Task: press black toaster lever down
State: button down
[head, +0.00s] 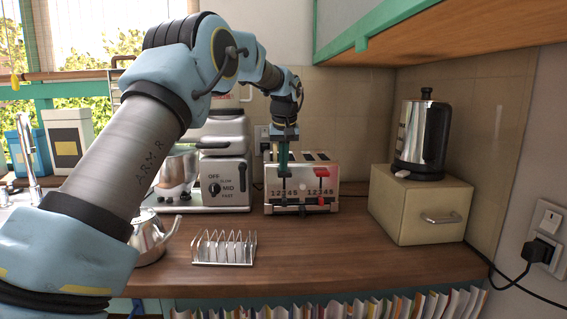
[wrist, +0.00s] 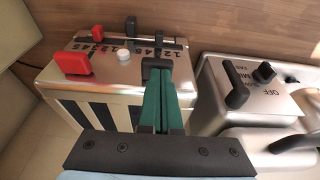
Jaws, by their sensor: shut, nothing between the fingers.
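The silver toaster (head: 301,190) stands on the counter against the back wall, with numbered dials on its front. Its red lever (head: 321,172) is raised on the right and shows at left in the wrist view (wrist: 72,62). The black lever (wrist: 157,66) shows at the tips of my gripper. In the head view my gripper mostly covers that lever. My gripper (head: 283,168) points down at the toaster's left half, its green fingers together and empty. In the wrist view the fingertips (wrist: 157,84) overlap the black lever; I cannot tell whether they touch it.
A silver mixer (head: 222,165) with a speed dial stands left of the toaster. A toast rack (head: 224,248) and a metal kettle (head: 150,238) are in front. On the right, a cream box (head: 415,205) carries an electric kettle (head: 421,138). The counter before the toaster is clear.

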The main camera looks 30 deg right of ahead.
aim_at(283, 181)
jog(key=shift+f+b, duration=1.15)
jog(key=shift+f, duration=1.7)
notch_tip(283, 181, up, 5)
jog(key=p, duration=0.3)
jog(key=shift+p, duration=0.35)
jog(key=shift+s+r+b, duration=0.2)
jog(key=shift+r+b, duration=0.1)
jog(key=shift+b, duration=0.4)
jog(key=b+v, duration=0.1)
jog(key=v, duration=0.8)
jog(key=shift+f, duration=0.1)
